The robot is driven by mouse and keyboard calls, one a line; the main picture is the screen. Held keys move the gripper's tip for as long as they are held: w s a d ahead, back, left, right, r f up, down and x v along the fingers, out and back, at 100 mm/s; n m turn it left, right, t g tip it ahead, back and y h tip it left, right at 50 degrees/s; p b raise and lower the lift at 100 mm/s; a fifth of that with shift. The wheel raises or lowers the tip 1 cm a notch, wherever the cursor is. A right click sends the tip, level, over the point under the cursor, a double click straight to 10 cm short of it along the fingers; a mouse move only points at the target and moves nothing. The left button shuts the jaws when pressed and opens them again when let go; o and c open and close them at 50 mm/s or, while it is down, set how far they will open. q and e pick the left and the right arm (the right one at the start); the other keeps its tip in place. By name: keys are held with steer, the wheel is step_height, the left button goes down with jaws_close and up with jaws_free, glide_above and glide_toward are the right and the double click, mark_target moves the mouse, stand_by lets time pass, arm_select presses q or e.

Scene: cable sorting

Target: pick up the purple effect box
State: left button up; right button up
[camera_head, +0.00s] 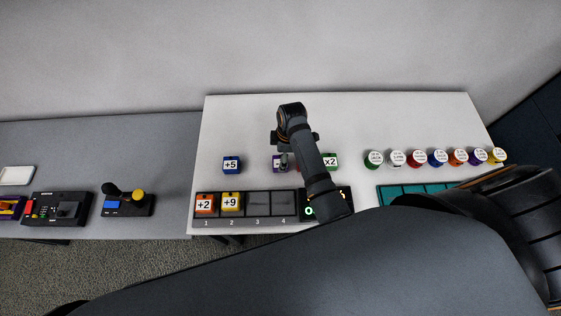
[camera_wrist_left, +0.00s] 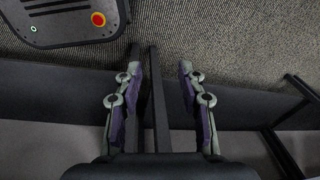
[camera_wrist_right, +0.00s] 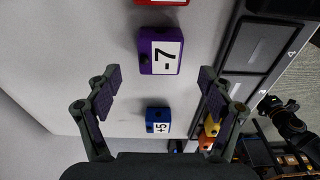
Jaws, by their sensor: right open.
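The purple effect box (camera_wrist_right: 147,42), labelled -7, sits on the white table in the right wrist view. In the head view only its left part (camera_head: 275,164) shows beside my right arm. My right gripper (camera_wrist_right: 160,80) is open and empty above the table. In the right wrist view the box appears between and just beyond its fingertips, with no contact visible. My left gripper (camera_wrist_left: 159,72) shows in the left wrist view with its fingers apart and nothing between them, over the floor.
A blue +5 box (camera_head: 232,171) and a green x2 box (camera_head: 336,168) stand either side. A red box (camera_wrist_right: 162,3) lies close to the purple one. In front is a dark slotted tray (camera_head: 268,223) with orange and yellow boxes. Several colored spools (camera_head: 397,165) stand right.

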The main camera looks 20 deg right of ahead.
mark_target(276, 158)
steer(key=shift+d+f, duration=0.1)
steer(key=shift+f, duration=0.15)
steer(key=f, duration=0.1)
steer(key=f+p, duration=0.1)
steer(key=f, duration=0.1)
steer(key=f+p, duration=0.1)
steer(key=shift+w+a+f, duration=0.1)
steer(key=shift+a+f, duration=0.15)
steer(key=shift+f, duration=0.35)
arm_select(q)
steer(key=shift+s+d+r, duration=0.25)
steer(key=shift+r, duration=0.2)
steer(key=shift+s+d+r, duration=0.2)
steer(key=shift+r, duration=0.2)
arm_select(e)
steer(key=c, duration=1.4)
